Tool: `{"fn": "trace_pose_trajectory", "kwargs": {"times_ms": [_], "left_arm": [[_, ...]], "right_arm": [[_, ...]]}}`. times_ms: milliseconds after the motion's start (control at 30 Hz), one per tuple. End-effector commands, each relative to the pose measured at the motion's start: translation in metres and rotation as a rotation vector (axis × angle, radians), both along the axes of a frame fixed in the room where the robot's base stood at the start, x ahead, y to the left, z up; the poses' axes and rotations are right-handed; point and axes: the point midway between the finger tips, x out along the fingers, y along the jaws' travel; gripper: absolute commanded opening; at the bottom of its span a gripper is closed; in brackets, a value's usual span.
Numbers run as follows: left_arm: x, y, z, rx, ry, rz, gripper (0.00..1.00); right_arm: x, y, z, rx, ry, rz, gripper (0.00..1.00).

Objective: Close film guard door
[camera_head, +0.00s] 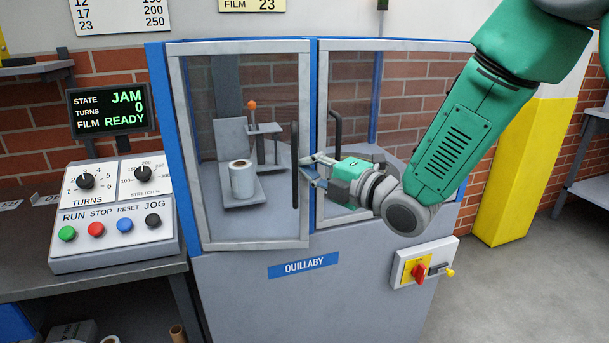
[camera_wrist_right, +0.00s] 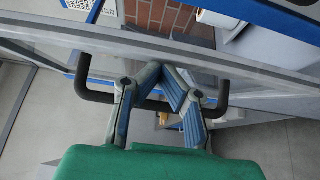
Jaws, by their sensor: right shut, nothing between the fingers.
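The film guard has two glazed doors in pale grey frames on the QUILLABY machine. The left door (camera_head: 240,244) stands slightly proud of the blue frame at its lower right corner, so it looks a little ajar. Its black vertical handle (camera_head: 295,165) is near its right edge. My right gripper (camera_head: 306,168) is just right of this handle, shut and empty. In the right wrist view the fingers (camera_wrist_right: 168,80) cross the black handle (camera_wrist_right: 95,95); whether they touch it I cannot tell. The right door (camera_head: 345,218) is partly hidden by my right arm. My left gripper is out of view.
A film roll (camera_head: 242,180) stands inside the guard. Left is a control panel (camera_head: 115,215) with a display (camera_head: 108,108) reading JAM. A red rotary switch (camera_head: 419,272) sits on the machine front at right. A yellow-white pillar (camera_head: 520,170) stands at right beside open floor.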

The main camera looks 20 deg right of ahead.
Motion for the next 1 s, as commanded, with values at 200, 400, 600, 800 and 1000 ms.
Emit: {"fn": "trace_pose_trajectory", "kwargs": {"times_ms": [200, 400, 600, 800, 1000], "left_arm": [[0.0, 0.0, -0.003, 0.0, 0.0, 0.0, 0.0], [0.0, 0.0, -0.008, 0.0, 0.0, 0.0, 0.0], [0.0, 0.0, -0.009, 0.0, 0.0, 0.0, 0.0], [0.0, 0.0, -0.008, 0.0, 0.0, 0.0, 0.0], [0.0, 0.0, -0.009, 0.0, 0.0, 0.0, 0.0]], "right_arm": [[0.036, -0.009, 0.0, -0.005, -0.004, 0.146, 0.0], [0.061, -0.01, -0.002, -0.009, 0.001, 0.184, 0.0], [0.068, -0.012, 0.0, -0.004, 0.001, 0.179, 0.0], [0.07, -0.014, 0.001, -0.004, -0.001, 0.175, 0.0], [0.071, -0.015, 0.001, -0.003, -0.003, 0.173, 0.0]]}}
